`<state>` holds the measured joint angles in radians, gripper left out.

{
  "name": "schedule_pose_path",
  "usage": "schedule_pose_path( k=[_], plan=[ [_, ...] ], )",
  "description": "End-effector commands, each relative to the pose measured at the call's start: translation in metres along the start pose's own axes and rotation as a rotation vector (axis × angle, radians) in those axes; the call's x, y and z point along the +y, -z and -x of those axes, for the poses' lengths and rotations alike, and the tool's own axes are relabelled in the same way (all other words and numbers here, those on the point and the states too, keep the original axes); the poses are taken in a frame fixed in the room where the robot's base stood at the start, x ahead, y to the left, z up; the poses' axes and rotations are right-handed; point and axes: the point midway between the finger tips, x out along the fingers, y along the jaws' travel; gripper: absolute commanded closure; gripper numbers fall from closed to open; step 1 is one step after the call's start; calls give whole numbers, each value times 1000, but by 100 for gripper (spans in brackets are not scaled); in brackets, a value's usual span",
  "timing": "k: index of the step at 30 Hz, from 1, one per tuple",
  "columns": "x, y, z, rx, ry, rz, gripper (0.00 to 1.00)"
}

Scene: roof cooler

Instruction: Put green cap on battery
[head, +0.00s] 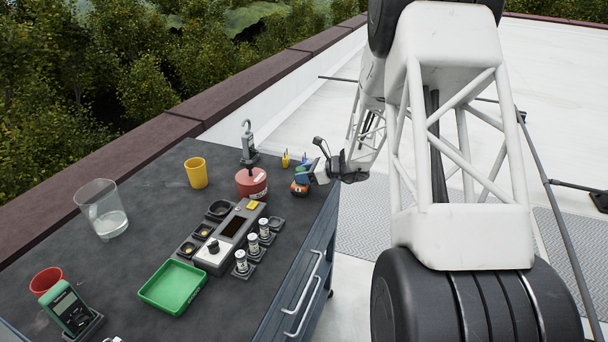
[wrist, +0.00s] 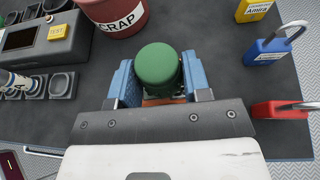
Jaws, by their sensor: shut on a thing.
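A green cap (wrist: 157,64) with a rounded top sits between the two blue fingers of my gripper (wrist: 156,84) in the wrist view. My gripper is shut on it, and its underside is mostly hidden. In the head view my gripper (head: 301,182) is low over the table's right edge, right of the red scrap can. Three white cylindrical batteries (head: 252,246) stand upright in dark holders in front of the grey tester (head: 229,236). They are left of my gripper, apart from it.
The red scrap can (head: 252,184) stands between tester and gripper. Yellow (wrist: 253,10), blue (wrist: 266,51) and red (wrist: 282,110) padlocks lie right of my gripper. A green tray (head: 172,288), a yellow cup (head: 196,173) and a clear beaker (head: 101,208) stand farther left.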

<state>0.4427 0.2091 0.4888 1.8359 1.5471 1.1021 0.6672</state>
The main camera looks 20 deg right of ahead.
Motion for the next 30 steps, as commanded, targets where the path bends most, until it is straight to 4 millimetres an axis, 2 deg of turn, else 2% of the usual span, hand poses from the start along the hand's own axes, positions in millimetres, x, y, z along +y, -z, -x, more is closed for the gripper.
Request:
schedule_pose_path(
  k=[13,14,18,30],
  plan=[
    [0,3,-1,0,0,0,79],
    [0,3,-1,0,0,1,51],
    [0,3,-1,0,0,1,31],
    [0,0,0,0,0,1,31]
  ],
)
